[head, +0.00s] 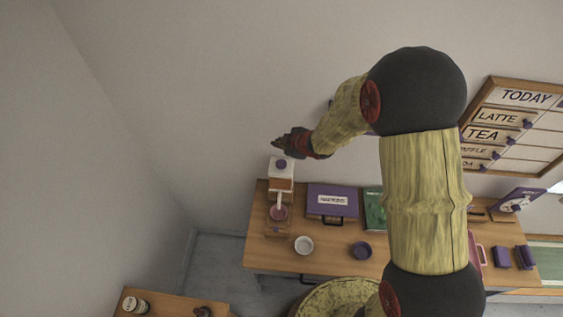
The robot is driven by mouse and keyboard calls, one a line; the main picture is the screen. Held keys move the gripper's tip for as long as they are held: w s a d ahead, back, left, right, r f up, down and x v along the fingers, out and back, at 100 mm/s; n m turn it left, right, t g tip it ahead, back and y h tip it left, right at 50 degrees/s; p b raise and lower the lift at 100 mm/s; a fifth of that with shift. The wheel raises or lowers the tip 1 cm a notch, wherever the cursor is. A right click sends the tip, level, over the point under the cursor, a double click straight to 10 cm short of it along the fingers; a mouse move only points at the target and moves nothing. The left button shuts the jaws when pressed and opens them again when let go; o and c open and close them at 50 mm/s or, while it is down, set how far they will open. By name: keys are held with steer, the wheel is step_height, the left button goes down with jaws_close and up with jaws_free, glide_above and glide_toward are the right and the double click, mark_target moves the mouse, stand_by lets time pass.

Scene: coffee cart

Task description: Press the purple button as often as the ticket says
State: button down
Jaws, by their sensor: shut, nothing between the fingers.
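A purple button (282,164) sits on top of a white and brown dispenser (281,184) at the left end of the wooden counter. My gripper (279,143) is shut and empty. It appears just above the button in the head view, with a small gap of white dispenser top between them. The height of the fingertips over the button is hard to tell from this view. I cannot make out a ticket or its number; my arm hides part of the counter.
A purple box (326,211) with a white label is right of the dispenser. A menu board (520,121) hangs on the wall at right. A lower wooden surface (164,305) is at bottom left.

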mark_target(280, 165)
steer(key=shift+f, duration=0.15)
step_height(280, 165, down, 9)
steer(key=b, duration=0.7)
steer(key=shift+r+b, duration=0.2)
steer(key=shift+b, duration=0.2)
steer(key=shift+f, duration=0.1)
stand_by(0.9)
steer(key=shift+f+b, duration=0.3)
steer(key=shift+s+f+b, duration=0.1)
steer(key=shift+f+b, duration=0.6)
steer(key=shift+f, duration=0.15)
stand_by(1.0)
steer(key=shift+r, duration=0.15)
steer(key=shift+r+p, duration=1.05)
steer(key=shift+r, duration=0.1)
steer(key=shift+r+p, duration=2.25)
steer(key=shift+r, duration=0.25)
